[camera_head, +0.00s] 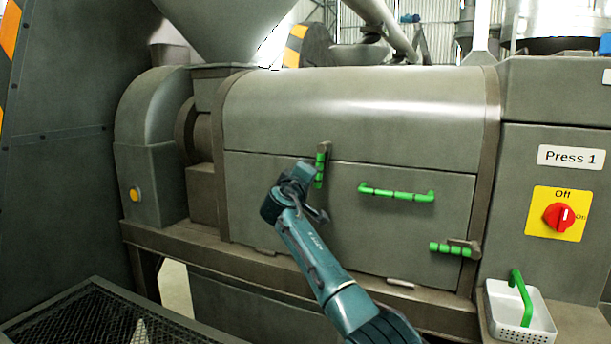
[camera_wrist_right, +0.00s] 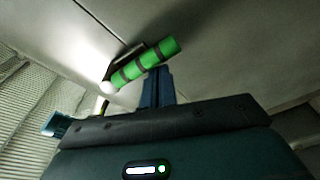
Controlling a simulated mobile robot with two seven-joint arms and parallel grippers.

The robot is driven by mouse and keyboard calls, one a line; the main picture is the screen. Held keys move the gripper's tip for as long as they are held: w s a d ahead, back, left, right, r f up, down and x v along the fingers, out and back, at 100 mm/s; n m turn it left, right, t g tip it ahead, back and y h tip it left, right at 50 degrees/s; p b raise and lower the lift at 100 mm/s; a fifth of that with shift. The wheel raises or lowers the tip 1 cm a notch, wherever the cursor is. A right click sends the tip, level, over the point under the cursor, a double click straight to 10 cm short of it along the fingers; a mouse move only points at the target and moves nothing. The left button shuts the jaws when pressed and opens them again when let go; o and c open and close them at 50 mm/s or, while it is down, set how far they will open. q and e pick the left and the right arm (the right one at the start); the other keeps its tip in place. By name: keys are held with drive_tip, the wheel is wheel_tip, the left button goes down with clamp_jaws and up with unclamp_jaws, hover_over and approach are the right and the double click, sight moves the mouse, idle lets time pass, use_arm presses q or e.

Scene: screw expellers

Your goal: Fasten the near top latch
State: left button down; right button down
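The top latch (camera_head: 320,168) is a green segmented handle on a brown bracket. It hangs about upright at the seam between the press's upper cover and lower door. In the right wrist view the latch handle (camera_wrist_right: 146,62) crosses at a slant. My right gripper (camera_head: 303,184) is beside the latch in the head view, just left of and below it. Its dark blue fingers (camera_wrist_right: 158,88) look pressed together, with their tips close to the lower side of the handle. I cannot tell whether they touch it. My left gripper is out of view.
A green bar handle (camera_head: 397,193) is on the door (camera_head: 350,240). A second latch (camera_head: 452,248) lies horizontal at the door's right. A white perforated basket (camera_head: 506,323) with a green handle stands at the lower right. A red switch (camera_head: 559,217) and a dark mesh tray (camera_head: 75,325) flank the press.

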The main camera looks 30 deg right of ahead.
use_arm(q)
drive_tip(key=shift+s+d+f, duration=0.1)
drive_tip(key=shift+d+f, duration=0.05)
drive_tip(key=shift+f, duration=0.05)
use_arm(e)
drive_tip(key=shift+s+d+f, duration=0.15)
drive_tip(key=shift+s+d, duration=0.1)
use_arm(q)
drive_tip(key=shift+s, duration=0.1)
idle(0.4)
use_arm(e)
drive_tip(key=shift+d, duration=0.1)
